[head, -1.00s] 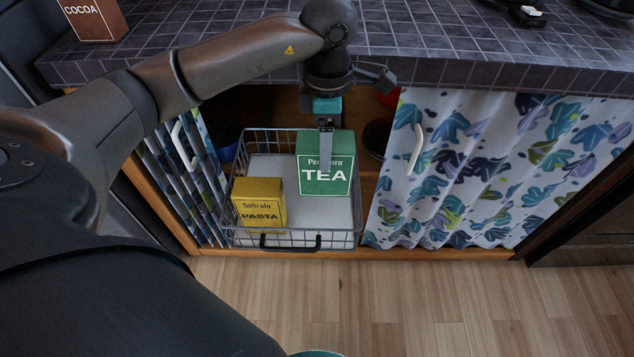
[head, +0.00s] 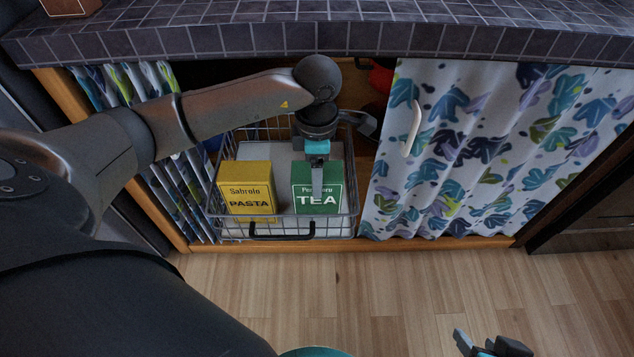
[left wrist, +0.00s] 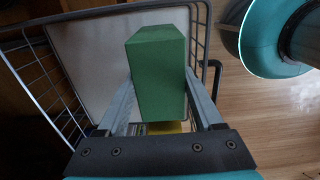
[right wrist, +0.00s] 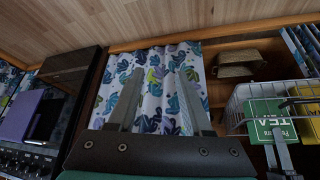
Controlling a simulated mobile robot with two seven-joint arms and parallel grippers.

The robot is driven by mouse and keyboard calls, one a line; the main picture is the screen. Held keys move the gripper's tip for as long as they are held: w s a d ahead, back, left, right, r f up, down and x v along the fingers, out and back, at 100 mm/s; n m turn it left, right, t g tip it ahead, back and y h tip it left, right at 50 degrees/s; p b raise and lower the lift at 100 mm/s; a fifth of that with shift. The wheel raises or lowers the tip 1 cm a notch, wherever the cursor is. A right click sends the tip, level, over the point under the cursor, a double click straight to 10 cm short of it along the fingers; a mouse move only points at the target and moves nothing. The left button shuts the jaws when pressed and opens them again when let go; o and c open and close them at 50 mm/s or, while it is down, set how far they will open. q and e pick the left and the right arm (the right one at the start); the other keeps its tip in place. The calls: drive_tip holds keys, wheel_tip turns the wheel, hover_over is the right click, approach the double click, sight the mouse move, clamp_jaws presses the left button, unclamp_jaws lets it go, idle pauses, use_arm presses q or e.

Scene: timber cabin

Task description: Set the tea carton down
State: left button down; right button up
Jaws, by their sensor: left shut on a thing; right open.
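The green tea carton (head: 329,196) is upright inside the wire basket (head: 282,237), at its front right, beside the yellow pasta carton (head: 247,189). My left gripper (head: 317,188) is shut on the tea carton from above; in the left wrist view its two fingers (left wrist: 160,95) press the sides of the green carton (left wrist: 158,60). Whether the carton's base touches the basket floor is hidden. My right gripper (head: 482,344) is at the bottom right of the head view, away from the basket. In the right wrist view it is open and empty (right wrist: 160,95).
The basket is pulled out of a low cabinet under a tiled counter (head: 300,38). A leaf-patterned curtain (head: 460,150) with a white handle (head: 412,130) hangs to its right. The basket's back part shows bare floor. Wooden floor (head: 400,290) lies in front.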

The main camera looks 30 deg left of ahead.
use_arm(q)
drive_tip(key=shift+f+b, duration=0.45)
drive_tip(key=shift+f, duration=0.8)
use_arm(e)
drive_tip(key=shift+w+a+f+t+y, duration=0.15)
drive_tip(key=shift+w+a+t+y, duration=0.15)
drive_tip(key=shift+w+a+t, duration=0.3)
drive_tip(key=shift+w+a+f+t+y, duration=0.15)
drive_tip(key=shift+w+a+t+y, duration=0.2)
drive_tip(key=shift+w+a, duration=0.3)
drive_tip(key=shift+a, duration=0.15)
use_arm(q)
drive_tip(key=shift+f, duration=0.15)
drive_tip(key=shift+c, duration=0.2)
unclamp_jaws()
use_arm(e)
drive_tip(key=shift+a, duration=0.1)
